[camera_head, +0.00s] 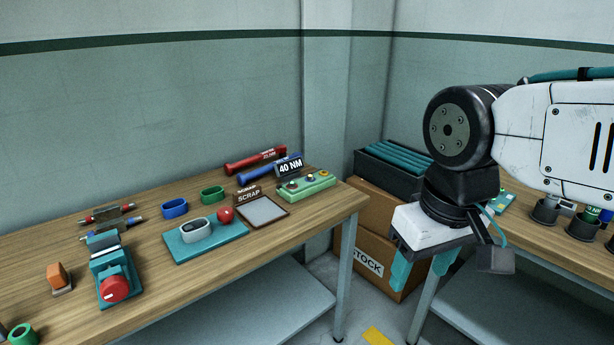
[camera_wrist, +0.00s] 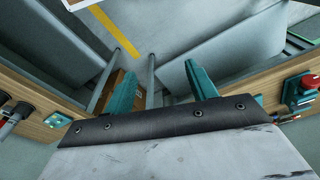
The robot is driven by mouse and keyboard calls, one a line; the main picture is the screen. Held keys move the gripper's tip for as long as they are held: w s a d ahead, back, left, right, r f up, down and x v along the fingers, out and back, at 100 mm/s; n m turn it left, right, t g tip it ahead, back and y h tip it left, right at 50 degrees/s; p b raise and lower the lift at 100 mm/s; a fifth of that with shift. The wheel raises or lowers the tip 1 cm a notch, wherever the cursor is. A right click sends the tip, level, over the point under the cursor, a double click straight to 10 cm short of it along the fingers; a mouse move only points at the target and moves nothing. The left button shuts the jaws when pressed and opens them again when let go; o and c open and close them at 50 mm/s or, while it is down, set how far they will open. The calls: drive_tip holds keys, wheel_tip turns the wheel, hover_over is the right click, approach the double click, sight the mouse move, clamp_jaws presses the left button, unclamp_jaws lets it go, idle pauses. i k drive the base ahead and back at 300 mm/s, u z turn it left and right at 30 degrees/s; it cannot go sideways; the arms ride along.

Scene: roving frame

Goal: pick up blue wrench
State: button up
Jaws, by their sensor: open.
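A blue wrench (camera_head: 266,170), a long bar shape, lies at the back of the left workbench (camera_head: 190,295). A red wrench (camera_head: 250,162) lies just behind it, and a 40 NM sign (camera_head: 289,166) hides part of its right end. My gripper (camera_head: 424,270) has two teal fingers spread apart with nothing between them. It hangs over the gap between the two benches, well to the right of the blue wrench. In the wrist view, the fingers (camera_wrist: 160,72) point down toward the floor; I cannot make out the blue wrench for sure there.
A green button box (camera_head: 306,188), a scrap tray (camera_head: 262,212) and a teal mat (camera_head: 183,246) with items stand near the wrench. Cardboard boxes (camera_head: 378,262) and a dark crate (camera_head: 372,170) are behind my gripper.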

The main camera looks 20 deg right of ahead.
sight(243, 179)
drive_tip(key=z, duration=0.35)
drive_tip(key=i, duration=1.3)
drive_tip(key=u, duration=0.65)
